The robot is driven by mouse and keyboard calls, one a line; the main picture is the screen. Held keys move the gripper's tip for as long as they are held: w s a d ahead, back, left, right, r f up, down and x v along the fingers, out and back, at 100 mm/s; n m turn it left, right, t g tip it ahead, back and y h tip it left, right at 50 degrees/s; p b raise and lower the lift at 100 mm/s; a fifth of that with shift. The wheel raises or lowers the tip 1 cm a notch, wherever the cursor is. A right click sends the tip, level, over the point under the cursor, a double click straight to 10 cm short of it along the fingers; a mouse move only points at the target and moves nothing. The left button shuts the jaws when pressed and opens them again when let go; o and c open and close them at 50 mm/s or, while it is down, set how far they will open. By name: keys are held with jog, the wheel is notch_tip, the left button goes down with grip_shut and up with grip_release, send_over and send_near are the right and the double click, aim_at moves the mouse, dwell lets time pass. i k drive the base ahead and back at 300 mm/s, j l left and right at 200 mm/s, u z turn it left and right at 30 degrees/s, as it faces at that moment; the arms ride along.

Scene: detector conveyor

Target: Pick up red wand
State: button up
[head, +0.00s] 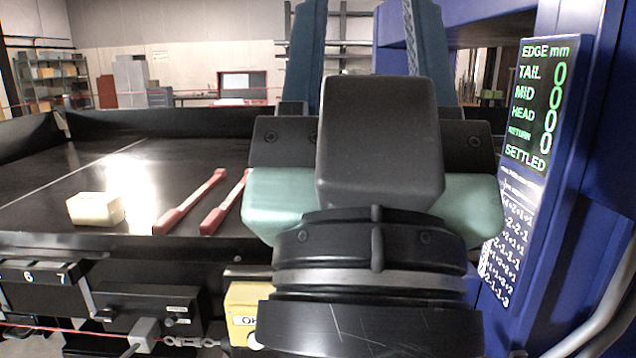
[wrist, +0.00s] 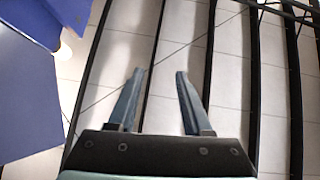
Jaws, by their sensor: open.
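Two red wands lie side by side on the black conveyor table in the head view, the left red wand (head: 190,201) and the right red wand (head: 224,203). Each has a thicker red handle at the near end and a thin shaft pointing away. The far part of the right wand is hidden behind my arm. My gripper (head: 366,40) is raised to the right of the wands, its fingers pointing up in the picture. In the wrist view my gripper (wrist: 155,75) is open, with nothing between the fingers. No wand shows in the wrist view.
A cream block (head: 95,209) lies left of the wands near the table's front edge. A blue post carries a lit display (head: 535,105) reading SETTLED at right. A yellow box (head: 244,312) sits below the table edge. The table's back left is clear. Dark bars (wrist: 195,50) cross the wrist view.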

aim_at(209, 225)
jog(key=i+j+z, duration=0.25)
jog(key=j+z, duration=0.15)
jog(key=j, duration=0.5)
jog(key=i+j+z, duration=0.1)
jog(key=j+z, duration=0.3)
jog(key=j, duration=0.5)
jog(key=j+z, duration=0.4)
jog(key=j, duration=0.55)
jog(key=i+j+z, duration=0.1)
jog(key=j+z, duration=0.2)
jog(key=j, duration=0.4)
jog(key=j+z, duration=0.3)
jog(key=j, duration=0.4)
jog(key=i, duration=0.05)
